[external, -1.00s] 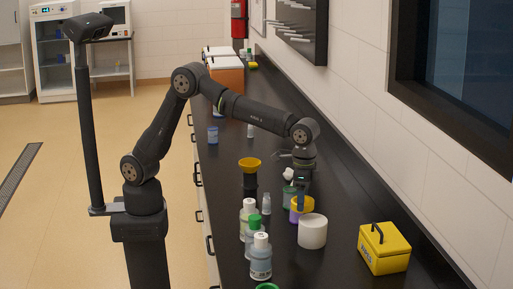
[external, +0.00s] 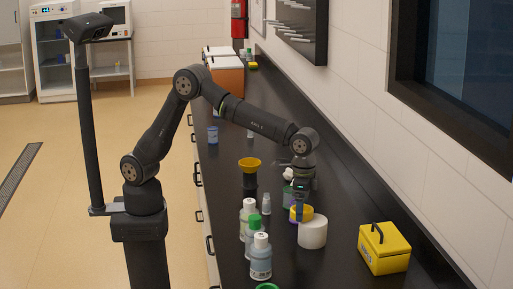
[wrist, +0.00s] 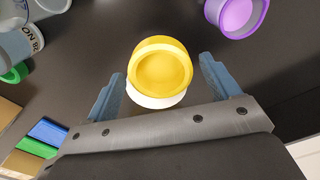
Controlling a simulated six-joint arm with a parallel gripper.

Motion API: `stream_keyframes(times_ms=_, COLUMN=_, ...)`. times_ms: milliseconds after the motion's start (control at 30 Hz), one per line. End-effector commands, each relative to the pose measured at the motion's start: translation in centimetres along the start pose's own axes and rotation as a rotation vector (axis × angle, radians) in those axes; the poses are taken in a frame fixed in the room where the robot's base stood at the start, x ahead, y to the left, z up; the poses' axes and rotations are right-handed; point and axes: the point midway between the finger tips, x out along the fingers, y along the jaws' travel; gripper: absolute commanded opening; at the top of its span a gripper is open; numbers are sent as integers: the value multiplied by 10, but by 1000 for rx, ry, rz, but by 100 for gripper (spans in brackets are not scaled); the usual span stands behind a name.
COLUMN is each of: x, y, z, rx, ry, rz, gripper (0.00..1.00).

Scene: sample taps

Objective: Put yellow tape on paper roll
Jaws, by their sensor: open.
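The yellow tape (external: 297,213) is a short round ring, also seen between my fingers in the wrist view (wrist: 162,69). The white paper roll (external: 313,234) stands on the black counter. In the wrist view the tape overlaps most of the roll (wrist: 157,101), whose near edge shows below it. In the external view the tape is at the roll's back left, at about the height of its top; I cannot tell whether they touch. My gripper (wrist: 161,66) is open, pointing down, with a finger on each side of the tape and visible gaps.
A purple tape (wrist: 237,13) lies close by. Several bottles (external: 260,256) and a black stand with a yellow top (external: 249,163) are to the left. A yellow box (external: 384,249) sits to the right by the wall.

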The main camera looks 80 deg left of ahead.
Motion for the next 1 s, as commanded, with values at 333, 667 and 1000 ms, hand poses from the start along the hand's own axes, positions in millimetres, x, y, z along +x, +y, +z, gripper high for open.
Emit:
stream_keyframes(times_ms=333, x=-60, y=0, z=-1, rx=0, ry=5, rz=1, gripper=81)
stream_keyframes(times_ms=667, x=-114, y=0, z=0, rx=0, ry=2, rz=0, gripper=81)
stream_keyframes(times_ms=1000, x=-122, y=0, z=0, rx=0, ry=0, rz=0, gripper=81)
